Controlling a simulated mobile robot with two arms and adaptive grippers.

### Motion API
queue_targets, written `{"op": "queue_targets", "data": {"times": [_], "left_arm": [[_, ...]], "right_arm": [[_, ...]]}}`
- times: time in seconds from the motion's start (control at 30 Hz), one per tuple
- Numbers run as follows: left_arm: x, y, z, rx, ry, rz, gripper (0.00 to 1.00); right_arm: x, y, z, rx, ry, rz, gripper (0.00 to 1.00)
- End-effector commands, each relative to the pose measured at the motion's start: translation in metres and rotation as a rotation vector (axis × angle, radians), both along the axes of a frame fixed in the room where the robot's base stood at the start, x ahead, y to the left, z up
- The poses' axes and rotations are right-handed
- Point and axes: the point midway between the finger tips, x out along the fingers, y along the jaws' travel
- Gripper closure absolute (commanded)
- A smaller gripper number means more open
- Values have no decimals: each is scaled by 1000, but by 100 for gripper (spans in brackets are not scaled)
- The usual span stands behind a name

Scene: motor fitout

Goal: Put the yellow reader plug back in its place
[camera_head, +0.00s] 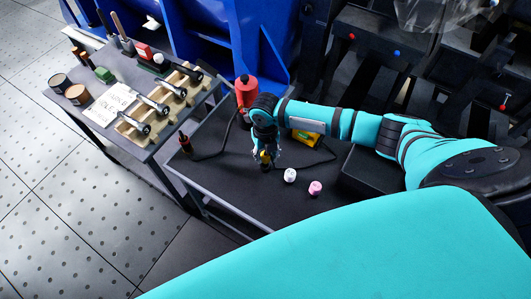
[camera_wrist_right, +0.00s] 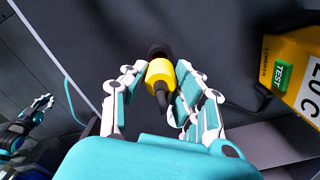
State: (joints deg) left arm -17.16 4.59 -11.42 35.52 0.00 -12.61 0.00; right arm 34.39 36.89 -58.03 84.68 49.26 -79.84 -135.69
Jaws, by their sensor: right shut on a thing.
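The yellow reader plug (camera_head: 265,157) has a yellow body and a dark end. My right gripper (camera_head: 268,146) is shut around it, over the dark tabletop (camera_head: 235,190). In the right wrist view the plug (camera_wrist_right: 160,74) sits between the fingers (camera_wrist_right: 152,88), its dark end pointing away. I cannot tell whether that end touches the table. The yellow reader (camera_head: 307,138), with a green TEST label, lies right of the gripper, partly behind my arm; it also shows in the right wrist view (camera_wrist_right: 293,75). My left gripper (camera_wrist_right: 38,106) appears small at the left there, its jaws unclear.
A red device (camera_head: 246,92) and a red-and-black plug (camera_head: 185,143) stand left, with a black cable. A side table (camera_head: 125,75) holds tools. Bare tabletop lies front-left of the gripper.

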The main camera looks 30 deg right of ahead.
Motion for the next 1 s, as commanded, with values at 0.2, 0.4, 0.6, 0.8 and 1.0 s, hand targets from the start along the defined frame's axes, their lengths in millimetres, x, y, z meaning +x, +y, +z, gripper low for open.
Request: {"op": "queue_targets", "data": {"times": [0.2, 0.4, 0.6, 0.8, 1.0], "left_arm": [[0, 0, 0, 0, 0, 0, 100], [0, 0, -1, -1, 0, -1, 100], [0, -1, -4, -1, 0, -1, 100], [0, -1, -7, -1, 0, -1, 100], [0, -1, -9, -1, 0, -1, 100]], "right_arm": [[0, 0, 0, 0, 0, 0, 100], [0, 0, -2, 0, 0, 0, 100], [0, 0, -7, 0, 0, 0, 100], [0, 0, -12, 0, 0, 0, 100], [0, 0, -17, 0, 0, 0, 100]]}}
